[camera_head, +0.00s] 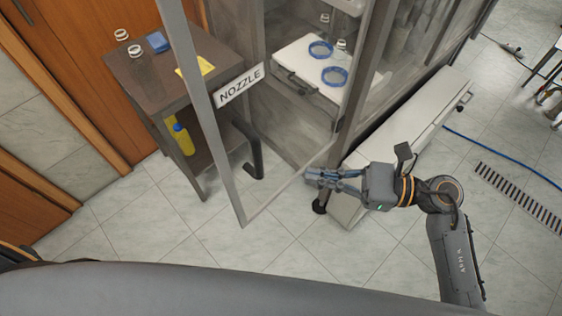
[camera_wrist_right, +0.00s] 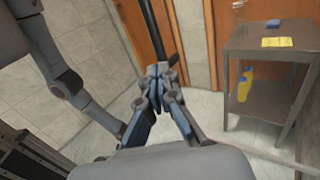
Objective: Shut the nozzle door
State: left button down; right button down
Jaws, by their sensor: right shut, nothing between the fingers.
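The nozzle door (camera_head: 222,160) is a clear panel in a grey frame with a "NOZZLE" label (camera_head: 240,85). It stands swung open, out from the cabinet, in the head view. My right gripper (camera_head: 308,177) is shut and empty, its fingertips pointing left near the lower door edge on the cabinet side. I cannot tell whether it touches the door. The right wrist view shows its fingers (camera_wrist_right: 155,85) together, below a dark upright bar (camera_wrist_right: 155,30), possibly a door handle. My left gripper is not in view.
A brown side table (camera_head: 150,78) with glass jars, a blue item and yellow bottles stands left of the door. Inside the cabinet, two blue rings (camera_head: 334,76) lie on a white surface. A white low unit (camera_head: 420,120) stands right of the cabinet. Tiled floor is open in front.

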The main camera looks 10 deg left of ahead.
jog(key=a+p, duration=0.2)
jog(key=a, duration=0.5)
jog(key=shift+a+p, duration=0.2)
jog(key=shift+p, duration=0.2)
jog(key=shift+w, duration=0.1)
